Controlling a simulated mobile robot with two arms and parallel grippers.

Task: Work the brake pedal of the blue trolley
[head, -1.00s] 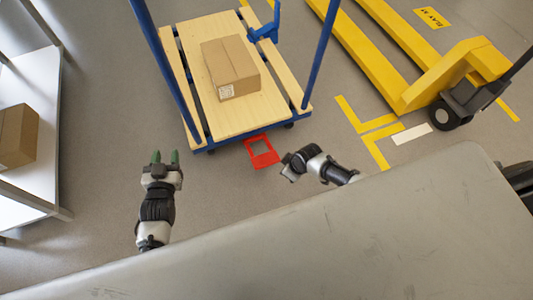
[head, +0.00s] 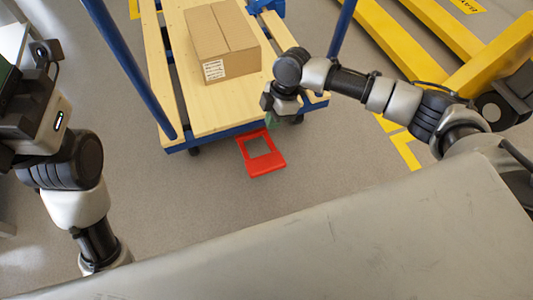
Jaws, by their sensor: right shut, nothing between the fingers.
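The blue trolley has a blue frame and a wooden slatted deck (head: 222,111). Its red brake pedal (head: 266,167), a flat frame with an opening, juts out from the near edge, low over the floor. My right gripper (head: 289,120) points down above the trolley's near edge, just right of and above the pedal in the picture. It is shut and empty; its green fingertips are partly hidden behind its body. I see no clear contact with the pedal. My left gripper (head: 10,82) is raised close to the camera at the left edge, partly cut off, its finger gap not clear.
A cardboard box (head: 221,40) sits on the deck. Blue uprights (head: 128,62) rise at both sides of the trolley. A yellow pallet truck (head: 487,62) stands at the right. The grey floor in front of the pedal is clear.

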